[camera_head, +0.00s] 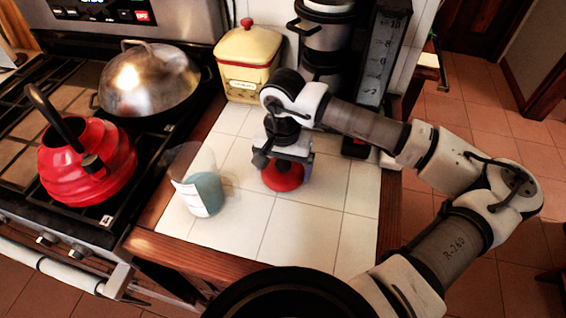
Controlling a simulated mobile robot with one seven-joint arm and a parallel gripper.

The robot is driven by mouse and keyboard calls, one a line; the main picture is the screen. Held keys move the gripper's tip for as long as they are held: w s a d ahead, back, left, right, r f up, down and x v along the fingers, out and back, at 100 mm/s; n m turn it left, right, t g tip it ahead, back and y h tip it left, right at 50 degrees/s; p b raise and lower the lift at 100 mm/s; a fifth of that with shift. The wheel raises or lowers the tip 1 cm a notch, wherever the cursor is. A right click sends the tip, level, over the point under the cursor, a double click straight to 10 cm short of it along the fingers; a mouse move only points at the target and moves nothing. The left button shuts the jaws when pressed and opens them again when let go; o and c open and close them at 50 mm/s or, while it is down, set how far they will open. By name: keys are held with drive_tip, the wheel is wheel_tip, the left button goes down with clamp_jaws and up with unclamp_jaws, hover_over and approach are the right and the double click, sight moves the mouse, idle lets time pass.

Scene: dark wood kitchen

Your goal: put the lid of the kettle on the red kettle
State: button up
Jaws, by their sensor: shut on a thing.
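The red kettle (92,166) stands on the stove at the left, with its dark handle raised and its top opening uncovered. The red lid (283,176) is on the white tiled counter, right of the kettle. My gripper (283,163) points down over the lid and is shut on it. The fingertips and the lid's knob are mostly hidden by the gripper body. I cannot tell whether the lid still touches the tiles.
A blue-green cup-like container (203,194) with a clear upper part stands between the lid and the kettle. A silver domed pan (150,82) sits behind the kettle. A yellow canister (246,63) and a coffee machine (322,45) stand at the back. The front tiles are clear.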

drive_tip(key=shift+f+b, duration=0.2)
drive_tip(key=shift+b, duration=0.1)
drive_tip(key=o, duration=0.7)
drive_tip(key=shift+r, duration=0.1)
